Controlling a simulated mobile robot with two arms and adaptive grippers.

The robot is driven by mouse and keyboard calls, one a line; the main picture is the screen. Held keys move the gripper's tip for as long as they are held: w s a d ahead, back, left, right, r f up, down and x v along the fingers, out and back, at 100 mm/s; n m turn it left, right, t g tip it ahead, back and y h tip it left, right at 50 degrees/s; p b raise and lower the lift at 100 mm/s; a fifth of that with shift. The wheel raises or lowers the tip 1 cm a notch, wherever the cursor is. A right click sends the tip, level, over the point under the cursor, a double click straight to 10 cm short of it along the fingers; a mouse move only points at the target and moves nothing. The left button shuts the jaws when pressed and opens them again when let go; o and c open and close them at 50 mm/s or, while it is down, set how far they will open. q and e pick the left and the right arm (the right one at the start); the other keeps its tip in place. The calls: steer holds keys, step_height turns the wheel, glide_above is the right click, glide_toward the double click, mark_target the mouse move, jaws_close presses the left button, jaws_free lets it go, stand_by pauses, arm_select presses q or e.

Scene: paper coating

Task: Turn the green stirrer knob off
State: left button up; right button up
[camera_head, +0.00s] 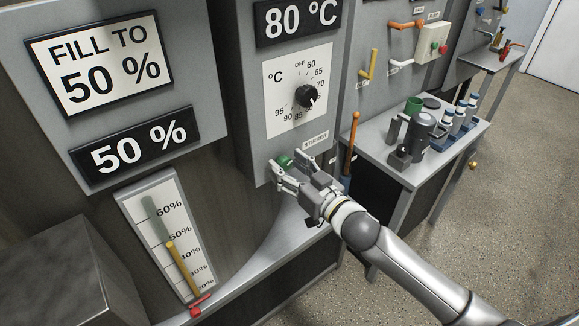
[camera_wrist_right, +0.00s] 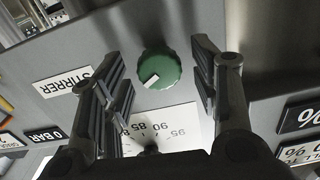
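The green stirrer knob (camera_head: 283,161) sits on the grey panel below the temperature dial, beside a STIRRER label (camera_head: 315,139). In the right wrist view the round green knob (camera_wrist_right: 158,68) has a pale pointer mark near its edge. My right gripper (camera_head: 280,172) is at the knob in the head view. In the wrist view its two fingers (camera_wrist_right: 162,75) stand open on either side of the knob, with a visible gap on each side. I cannot tell how deep the fingertips reach. My left gripper is in neither view.
Above is the black temperature knob (camera_head: 306,96) on its white dial, with an 80 °C display (camera_head: 296,17). A level gauge (camera_head: 172,235) with a red-handled valve (camera_head: 200,306) is at lower left. A side table (camera_head: 398,170) holds a grey machine and bottles to the right.

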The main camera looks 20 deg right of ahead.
steer(key=c, duration=0.9)
steer(key=shift+n, duration=0.4)
steer(key=n+p, duration=0.1)
steer(key=n, duration=0.3)
steer(key=shift+r+n+p, duration=0.1)
steer(key=shift+n+p, duration=0.2)
steer(key=n, duration=0.3)
steer(key=shift+a+p, duration=0.1)
steer(key=shift+p, duration=0.25)
steer(key=shift+n, duration=1.8)
